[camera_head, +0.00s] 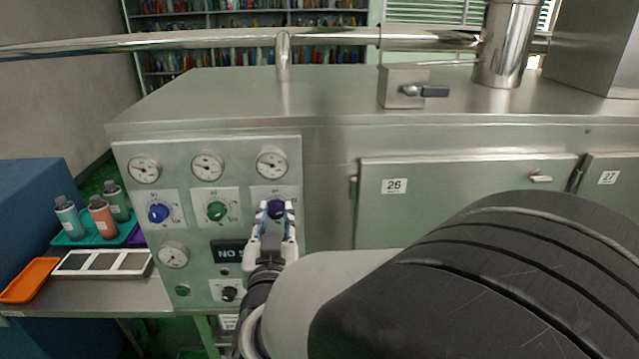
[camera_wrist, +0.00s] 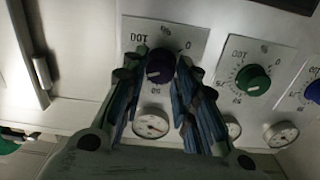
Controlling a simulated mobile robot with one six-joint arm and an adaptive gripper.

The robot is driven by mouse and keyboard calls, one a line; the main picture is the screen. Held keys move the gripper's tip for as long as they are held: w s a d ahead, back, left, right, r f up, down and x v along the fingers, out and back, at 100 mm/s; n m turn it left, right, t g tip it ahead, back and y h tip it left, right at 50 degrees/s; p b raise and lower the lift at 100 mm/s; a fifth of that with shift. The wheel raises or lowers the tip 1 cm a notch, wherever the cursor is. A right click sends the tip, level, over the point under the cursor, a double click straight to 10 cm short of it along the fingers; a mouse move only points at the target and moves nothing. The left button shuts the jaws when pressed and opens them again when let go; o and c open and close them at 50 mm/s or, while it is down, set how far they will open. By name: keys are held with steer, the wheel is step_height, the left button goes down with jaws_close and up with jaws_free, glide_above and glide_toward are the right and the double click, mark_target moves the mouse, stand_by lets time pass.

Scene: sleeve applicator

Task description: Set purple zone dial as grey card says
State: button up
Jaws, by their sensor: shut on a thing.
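The purple zone dial (camera_head: 276,208) is the rightmost of three dials on the steel control panel. My gripper (camera_head: 275,214) reaches up to it, with its fingers on either side, shut on the knob. In the wrist view, which is upside down, the purple dial (camera_wrist: 160,64) sits between the two fingertips of my gripper (camera_wrist: 158,74). Its white scale plate shows 0 and 100; its pointer is too dark to read and the fingers hide part of the plate. I cannot make out a grey card with readable text.
A blue dial (camera_head: 158,213) and a green dial (camera_head: 216,211) stand to the left, with gauges above. A dark display (camera_head: 228,251) lies below, partly hidden by my gripper. Bottles, a white three-panel tray (camera_head: 61,265) and an orange tray (camera_head: 27,281) are at left.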

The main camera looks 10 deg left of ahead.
steer(key=m+b, duration=0.2)
steer(key=b, duration=0.1)
steer(key=shift+f, duration=0.15)
steer(key=m+b, duration=0.2)
steer(key=m, duration=0.4)
steer(key=shift+m, duration=2.6)
steer(key=o, duration=1.1)
